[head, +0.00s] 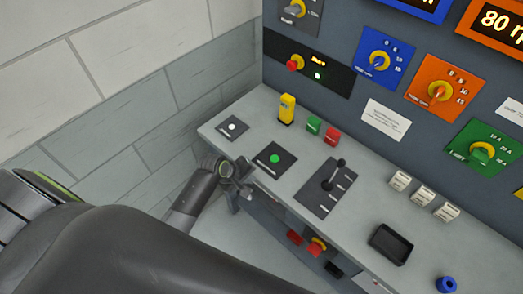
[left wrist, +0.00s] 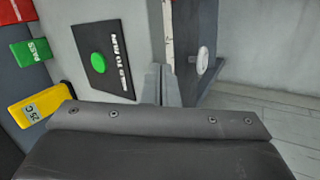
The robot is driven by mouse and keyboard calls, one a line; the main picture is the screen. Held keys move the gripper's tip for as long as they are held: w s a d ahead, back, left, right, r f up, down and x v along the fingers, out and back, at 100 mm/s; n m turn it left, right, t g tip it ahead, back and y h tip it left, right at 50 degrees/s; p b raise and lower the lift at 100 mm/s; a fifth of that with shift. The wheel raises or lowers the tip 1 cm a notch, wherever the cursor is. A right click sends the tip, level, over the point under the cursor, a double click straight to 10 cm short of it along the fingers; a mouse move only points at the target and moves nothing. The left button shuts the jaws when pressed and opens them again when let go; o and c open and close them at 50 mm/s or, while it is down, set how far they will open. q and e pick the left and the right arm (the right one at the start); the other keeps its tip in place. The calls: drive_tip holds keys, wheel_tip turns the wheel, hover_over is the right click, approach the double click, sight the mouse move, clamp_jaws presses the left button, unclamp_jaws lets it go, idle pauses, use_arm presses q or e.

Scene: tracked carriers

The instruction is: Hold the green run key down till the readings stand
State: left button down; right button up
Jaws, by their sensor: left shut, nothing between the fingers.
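The green run key (head: 274,159) is a round button on a black plate on the bench, left of the lever plate. In the left wrist view the key (left wrist: 98,63) stands out whole, with white lettering beside it. My left gripper (head: 245,190) is shut and empty at the bench's front edge, just in front of the black plate. Its fingers (left wrist: 160,86) are apart from the key. An orange display (head: 502,20) reads 80 with its unit cut off by the frame. My right gripper is in neither view.
A yellow device (head: 287,108), a green block (head: 314,124) and a red block (head: 331,136) stand behind the key. A lever (head: 333,174) rises to its right. A white button (head: 232,126) lies left. Red knobs (head: 313,248) sit below the bench edge.

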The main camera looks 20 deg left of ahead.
use_arm(q)
drive_tip(key=w+d+r+n+t+h+p, duration=0.1)
drive_tip(key=w+d+r+n+h, duration=0.1)
drive_tip(key=w+r+n, duration=0.4)
drive_tip(key=w+d+r, duration=0.1)
drive_tip(key=w+r, duration=0.3)
drive_tip(key=w, duration=0.1)
drive_tip(key=shift+w+d+r+n+h+p, duration=0.15)
drive_tip(key=shift+w+r+n+h+p, duration=0.15)
drive_tip(key=shift+r+h+p, duration=0.1)
drive_tip(key=shift+f, duration=0.2)
drive_tip(key=b, duration=0.8)
hover_over(271, 159)
wheel_tip(271, 159, down, 8)
drive_tip(key=shift+d+r, duration=0.1)
drive_tip(key=shift+r, duration=0.15)
drive_tip(key=shift+f+b, duration=0.35)
drive_tip(key=shift+f, duration=0.2)
